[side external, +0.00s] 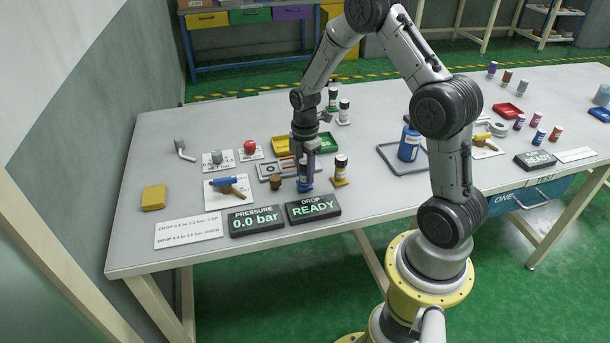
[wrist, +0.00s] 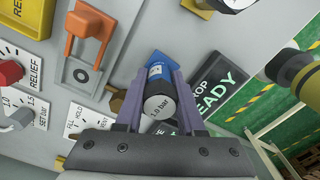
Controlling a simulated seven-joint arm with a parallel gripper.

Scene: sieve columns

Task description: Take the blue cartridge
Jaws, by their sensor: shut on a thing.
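The blue cartridge (wrist: 157,80) stands between the purple fingers of my gripper (wrist: 160,108) in the wrist view. Its grey end, marked 1.0 bar, faces the camera, and a blue label shows on its side. My gripper is shut on it. A blue pointed base (wrist: 163,60) lies at the cartridge's far end; I cannot tell whether they touch. In the side view my gripper (side external: 306,168) points down over the blue base (side external: 305,187), behind the DROP READY display (side external: 313,208). The fingers hide much of the cartridge there.
A dark cartridge on a yellow base (side external: 341,172) stands close right of my gripper. A small brown piece (side external: 275,183) is close left. The pressure display (side external: 256,220) reads 0.0 bar. A blue bottle (side external: 409,143) stands on a tray farther right.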

